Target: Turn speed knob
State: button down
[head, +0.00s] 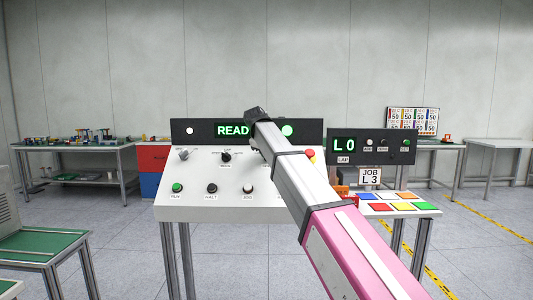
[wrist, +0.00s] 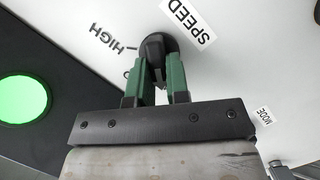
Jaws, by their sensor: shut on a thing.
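The black speed knob (wrist: 157,44) sits on the white panel face beside the SPEED label (wrist: 188,20) in the wrist view. A HIGH label (wrist: 112,41) with a tick mark is at its left. My gripper (wrist: 160,75) is shut on the knob, with a green finger on each side. The knob's pointer cannot be made out. In the head view my arm hides the knob and the fingertips. The control panel (head: 200,207) there has a dark upper strip with a green READ display (head: 233,130), partly covered by my arm.
A MODE label (wrist: 264,116) is to the right in the wrist view. In the head view, a black selector (head: 226,156), a grey knob (head: 183,154) and a green button (head: 177,188) are left of my arm. A red button (head: 310,153) is close on its right.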

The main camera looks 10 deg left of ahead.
jog(key=shift+f, duration=0.2)
dwell(0.4)
jog(key=c, duration=1.1)
grip_release()
jog(key=shift+r, duration=0.15)
jog(key=v, duration=1)
jog(key=shift+s+r, duration=0.2)
jog(key=shift+s, duration=0.05)
jog(key=shift+a, duration=0.1)
